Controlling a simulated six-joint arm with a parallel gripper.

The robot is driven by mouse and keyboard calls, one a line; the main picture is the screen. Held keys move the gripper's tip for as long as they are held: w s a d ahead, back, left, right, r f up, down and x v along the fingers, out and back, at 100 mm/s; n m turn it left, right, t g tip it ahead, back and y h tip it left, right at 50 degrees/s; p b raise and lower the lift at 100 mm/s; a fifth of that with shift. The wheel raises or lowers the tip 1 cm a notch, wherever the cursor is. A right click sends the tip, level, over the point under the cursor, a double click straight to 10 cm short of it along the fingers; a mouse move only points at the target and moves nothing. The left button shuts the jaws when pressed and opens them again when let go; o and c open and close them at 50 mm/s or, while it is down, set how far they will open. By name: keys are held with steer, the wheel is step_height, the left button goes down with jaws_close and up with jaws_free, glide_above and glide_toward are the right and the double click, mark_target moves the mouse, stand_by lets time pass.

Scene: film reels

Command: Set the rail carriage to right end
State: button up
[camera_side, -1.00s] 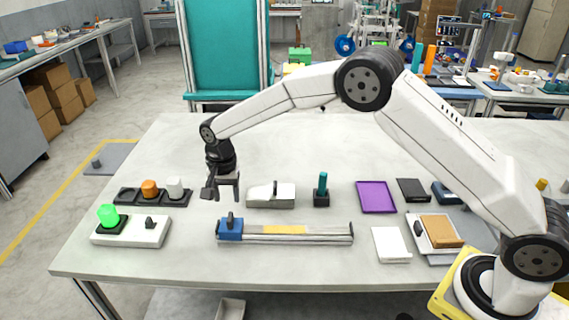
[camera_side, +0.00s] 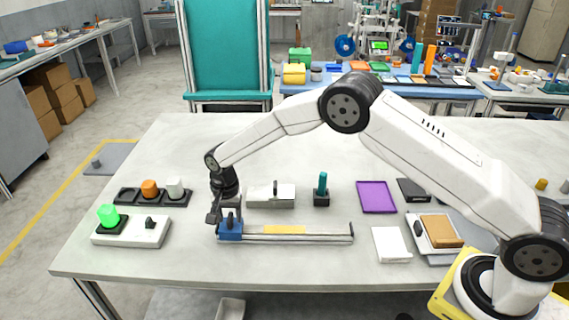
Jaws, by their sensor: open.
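The rail (camera_side: 320,237) is a long grey track lying left to right near the table's front, with a yellow patch (camera_side: 284,229) at about its middle. The blue carriage (camera_side: 229,234) sits at the rail's left end, with a dark upright knob (camera_side: 230,217) on top. My gripper (camera_side: 226,220) points down right at the knob, with its fingers around or beside it. The fingers are open, and they partly hide the knob. I cannot tell whether a finger touches it.
A grey box with a slot and lever (camera_side: 270,197) stands just behind the rail. A teal peg in a black block (camera_side: 322,190), a purple tray (camera_side: 376,197) and a white pad (camera_side: 391,244) lie to the right. A lit green button box (camera_side: 131,230) is left.

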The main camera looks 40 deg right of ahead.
steer(key=shift+f, duration=0.3)
jaws_close()
stand_by(1.3)
